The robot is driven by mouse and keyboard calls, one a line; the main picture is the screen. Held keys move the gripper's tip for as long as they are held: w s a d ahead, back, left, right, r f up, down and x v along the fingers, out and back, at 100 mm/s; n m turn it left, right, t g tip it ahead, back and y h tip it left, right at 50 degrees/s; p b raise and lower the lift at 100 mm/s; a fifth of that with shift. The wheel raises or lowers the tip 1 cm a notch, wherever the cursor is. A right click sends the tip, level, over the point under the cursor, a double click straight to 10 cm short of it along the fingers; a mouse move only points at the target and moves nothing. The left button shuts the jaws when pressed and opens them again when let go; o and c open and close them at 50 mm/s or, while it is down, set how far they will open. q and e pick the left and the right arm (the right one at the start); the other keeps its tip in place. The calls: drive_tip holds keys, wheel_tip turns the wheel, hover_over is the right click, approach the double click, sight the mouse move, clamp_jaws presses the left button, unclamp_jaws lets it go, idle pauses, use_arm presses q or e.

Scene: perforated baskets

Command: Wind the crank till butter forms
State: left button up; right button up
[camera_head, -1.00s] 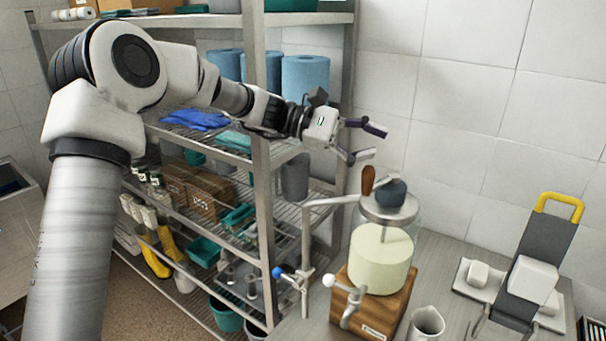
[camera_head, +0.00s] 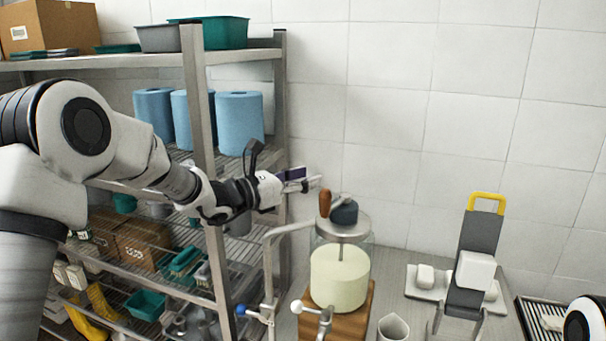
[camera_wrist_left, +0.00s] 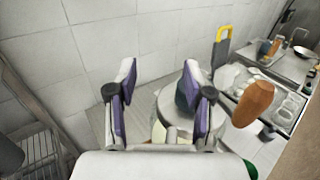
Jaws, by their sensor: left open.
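The churn is a glass jar (camera_head: 340,277) of pale cream on a wooden base (camera_head: 357,325), under a metal lid. A dark rounded crank hub (camera_head: 344,212) and an upright brown wooden crank handle (camera_head: 325,203) sit on top. My left gripper (camera_head: 300,179) is open and empty, just up and left of the handle in the head view. In the left wrist view, my left gripper (camera_wrist_left: 158,95) has the hub (camera_wrist_left: 183,97) partly hidden behind its right finger. The handle (camera_wrist_left: 252,104) stands outside the fingers, to the right. My right gripper is out of view.
A metal shelf rack (camera_head: 205,150) with blue rolls stands left, close to my left arm. A bent metal pipe (camera_head: 268,270) rises beside the churn. A pitcher (camera_head: 393,328) stands in front, and a yellow-handled device (camera_head: 474,265) at right. The tiled wall is behind.

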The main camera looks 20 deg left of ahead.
use_arm(q)
drive_tip(key=shift+w+d+f, duration=0.15)
drive_tip(key=shift+w+d, duration=0.05)
drive_tip(key=shift+d, duration=0.05)
drive_tip(key=c, duration=0.4)
drive_tip(key=shift+w+d, duration=0.15)
clamp_jaws()
drive_tip(key=shift+c, duration=1.4)
unclamp_jaws()
drive_tip(key=shift+a, duration=0.2)
drive_tip(key=o, duration=0.5)
drive_tip(key=shift+s, duration=0.2)
drive_tip(key=shift+o, duration=0.9)
drive_tip(key=shift+w+d, duration=0.1)
drive_tip(key=v, duration=1.2)
